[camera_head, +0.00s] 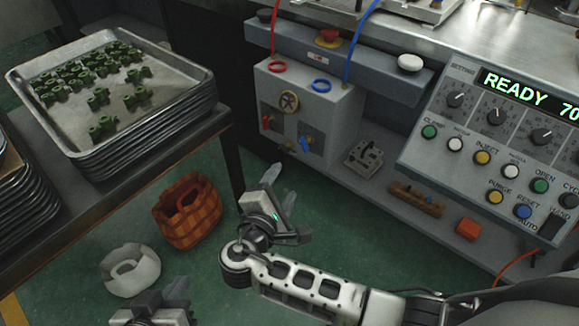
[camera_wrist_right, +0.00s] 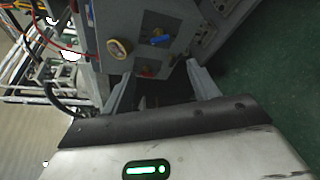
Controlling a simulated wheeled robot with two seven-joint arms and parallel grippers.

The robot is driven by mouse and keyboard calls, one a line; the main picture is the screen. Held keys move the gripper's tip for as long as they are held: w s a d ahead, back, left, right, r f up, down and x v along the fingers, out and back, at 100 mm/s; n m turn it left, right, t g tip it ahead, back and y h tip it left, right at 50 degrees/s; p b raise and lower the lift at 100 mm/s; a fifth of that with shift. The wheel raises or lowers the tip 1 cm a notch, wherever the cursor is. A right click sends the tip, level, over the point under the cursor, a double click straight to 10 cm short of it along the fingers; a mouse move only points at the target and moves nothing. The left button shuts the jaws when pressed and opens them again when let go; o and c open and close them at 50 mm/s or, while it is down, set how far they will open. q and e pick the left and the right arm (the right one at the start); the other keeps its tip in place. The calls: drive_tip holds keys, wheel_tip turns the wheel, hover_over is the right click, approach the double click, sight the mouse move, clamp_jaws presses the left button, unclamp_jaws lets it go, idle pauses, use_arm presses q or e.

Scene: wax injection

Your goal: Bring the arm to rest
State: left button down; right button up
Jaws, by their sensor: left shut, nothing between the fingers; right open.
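My right arm comes in from the lower right of the head view. Its gripper (camera_head: 280,185) is over the green floor in front of the machine, with its fingers apart and nothing between them. In the right wrist view the same gripper (camera_wrist_right: 163,86) shows two separated fingers pointing toward the grey valve box (camera_wrist_right: 150,35), touching nothing. My left gripper (camera_head: 178,289) shows at the bottom edge of the head view, left of the right one, shut and empty. Most of the left arm is out of view.
A table at left carries stacked metal trays (camera_head: 199,83) with several green parts. An orange-brown basket (camera_head: 188,229) and a white container (camera_head: 130,271) are near the left gripper. A control panel (camera_head: 480,150) reading READY stands at right; the valve box (camera_head: 325,112) is behind.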

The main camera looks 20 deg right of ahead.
drive_tip(key=shift+v, duration=0.8)
